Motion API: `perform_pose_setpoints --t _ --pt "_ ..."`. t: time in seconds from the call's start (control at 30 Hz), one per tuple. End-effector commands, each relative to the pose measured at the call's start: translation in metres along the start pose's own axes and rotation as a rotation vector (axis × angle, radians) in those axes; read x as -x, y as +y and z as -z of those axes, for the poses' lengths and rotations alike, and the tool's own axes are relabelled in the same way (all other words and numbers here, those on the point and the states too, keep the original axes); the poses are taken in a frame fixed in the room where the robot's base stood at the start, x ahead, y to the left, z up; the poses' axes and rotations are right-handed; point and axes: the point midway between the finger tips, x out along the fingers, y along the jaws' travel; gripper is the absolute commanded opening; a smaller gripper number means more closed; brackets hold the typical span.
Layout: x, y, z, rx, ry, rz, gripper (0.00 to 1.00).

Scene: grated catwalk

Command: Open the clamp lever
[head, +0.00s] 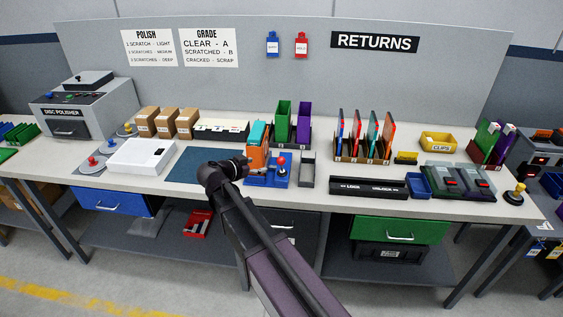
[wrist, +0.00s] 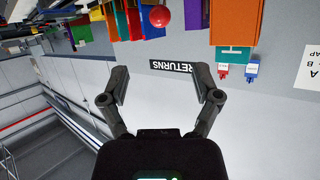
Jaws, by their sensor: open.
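A red ball knob (head: 281,160) tops a short lever on a blue fixture (head: 277,182) near the front of the bench; I take this to be the clamp lever. The knob also shows at the top of the wrist view (wrist: 160,15). An orange and teal case (head: 259,145) stands upright at the left part of the fixture. My gripper (head: 243,163) is just left of the case in the head view. In the wrist view its two fingers (wrist: 160,83) are spread and empty, apart from the knob. The lever's base is out of the wrist view.
A grey open bin (head: 307,168) stands right of the fixture, and green (head: 283,117) and purple bins stand behind. A blue mat (head: 198,167) and a white box (head: 142,156) lie to the left. A black lock tray (head: 368,188) is at the right.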

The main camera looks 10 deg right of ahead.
Motion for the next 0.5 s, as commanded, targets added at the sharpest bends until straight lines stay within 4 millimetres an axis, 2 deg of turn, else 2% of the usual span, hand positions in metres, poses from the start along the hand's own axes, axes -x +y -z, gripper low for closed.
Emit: perform_pose_setpoints --t 0.27,0.5 --pt "-0.005 0.000 -0.001 0.001 -0.001 -0.001 0.81" --pt "-0.025 0.000 -0.003 0.001 -0.002 -0.001 0.81"
